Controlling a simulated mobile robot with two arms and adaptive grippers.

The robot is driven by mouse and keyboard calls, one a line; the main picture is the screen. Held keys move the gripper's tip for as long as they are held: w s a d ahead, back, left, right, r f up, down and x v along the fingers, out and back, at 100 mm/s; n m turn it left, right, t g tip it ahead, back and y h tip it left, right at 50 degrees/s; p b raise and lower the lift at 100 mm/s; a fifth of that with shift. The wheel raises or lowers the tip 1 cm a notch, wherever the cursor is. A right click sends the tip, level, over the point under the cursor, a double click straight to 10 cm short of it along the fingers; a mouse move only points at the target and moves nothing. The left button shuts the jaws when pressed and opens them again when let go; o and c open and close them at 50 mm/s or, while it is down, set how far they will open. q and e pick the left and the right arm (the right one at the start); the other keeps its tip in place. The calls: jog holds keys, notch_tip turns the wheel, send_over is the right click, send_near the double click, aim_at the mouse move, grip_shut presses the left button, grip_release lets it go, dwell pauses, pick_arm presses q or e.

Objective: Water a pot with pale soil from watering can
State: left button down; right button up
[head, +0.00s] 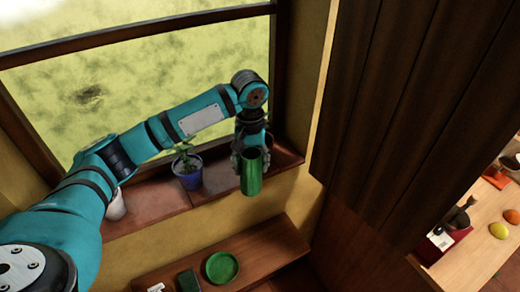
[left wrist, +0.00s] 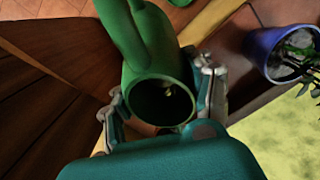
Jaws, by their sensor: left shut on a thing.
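My left gripper (head: 251,156) is shut on the green watering can (head: 251,177), with a finger on each side of it. The can hangs in front of the windowsill. In the left wrist view the can (left wrist: 150,62) shows its round open top, with a dark inside; its water level cannot be told. A blue pot with a leafy plant (head: 187,178) stands on the sill, left of the can and apart from it. In the left wrist view this blue pot (left wrist: 262,45) shows greyish soil among leaves. A white pot (head: 117,208) is mostly hidden behind my left arm. My right gripper is out of view.
The windowsill (head: 215,178) runs below the window. A lower wooden shelf (head: 265,245) holds a green saucer (head: 222,267), a dark green box (head: 188,281) and a small white item. Dark wood panels (head: 400,110) stand right of the can. A counter with fruit (head: 470,255) is far right.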

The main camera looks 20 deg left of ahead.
pick_arm(q)
jog(key=shift+s+f+t+y+b, duration=0.1)
jog(key=shift+f+t+y+b, duration=0.2)
jog(key=shift+f+t+b, duration=0.45)
jog(key=shift+f+t, duration=0.25)
jog(key=shift+f, duration=0.65)
jog(key=shift+f+t+b, duration=0.3)
jog(key=shift+b, duration=0.15)
